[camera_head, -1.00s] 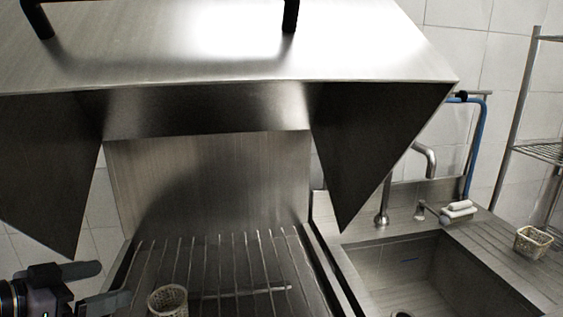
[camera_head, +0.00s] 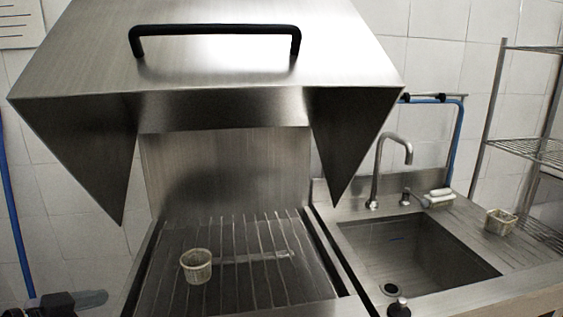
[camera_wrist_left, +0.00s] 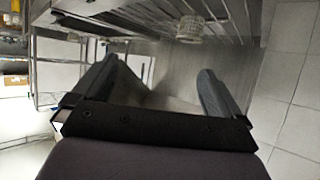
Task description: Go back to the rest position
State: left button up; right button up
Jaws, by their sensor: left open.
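My left gripper (camera_head: 88,300) is at the bottom left corner of the head view, partly cut off by the frame. In the left wrist view its two fingers (camera_wrist_left: 155,85) are spread apart with nothing between them. A small perforated basket (camera_head: 196,266) stands on the ribbed rack under the raised steel hood, to the right of the gripper and apart from it. It also shows in the left wrist view (camera_wrist_left: 191,29), beyond the fingers. A second perforated basket (camera_head: 500,221) stands on the drainboard right of the sink. My right gripper is not in view.
The steel hood (camera_head: 222,70) with a black handle (camera_head: 215,28) hangs open over the rack (camera_head: 245,285). A sink (camera_head: 420,262) with a tap (camera_head: 378,172) lies to the right. A wire shelf (camera_head: 530,150) stands at the far right.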

pick_arm(q)
jog(key=s+d+f+n+g+y, duration=0.2)
jog(key=s+d+f+g+y, duration=0.15)
jog(key=s+f, duration=0.55)
jog(key=s+d+f+n+g+y, duration=0.2)
jog(key=s+d+f+g, duration=0.25)
jog(key=s+f, duration=0.45)
jog(key=w+d+f+t+h+b, duration=0.1)
jog(key=w+f+t, duration=0.2)
jog(key=f, duration=0.2)
jog(key=w+d+f+t+b, duration=0.1)
jog(key=w+f+t, duration=0.1)
jog(key=f+t, duration=0.2)
notch_tip(320, 180, down, 2)
jog(key=shift+w+d+f+t+h, duration=0.1)
jog(key=shift+w+d+t+h, duration=0.2)
jog(key=shift+w+d+h, duration=0.1)
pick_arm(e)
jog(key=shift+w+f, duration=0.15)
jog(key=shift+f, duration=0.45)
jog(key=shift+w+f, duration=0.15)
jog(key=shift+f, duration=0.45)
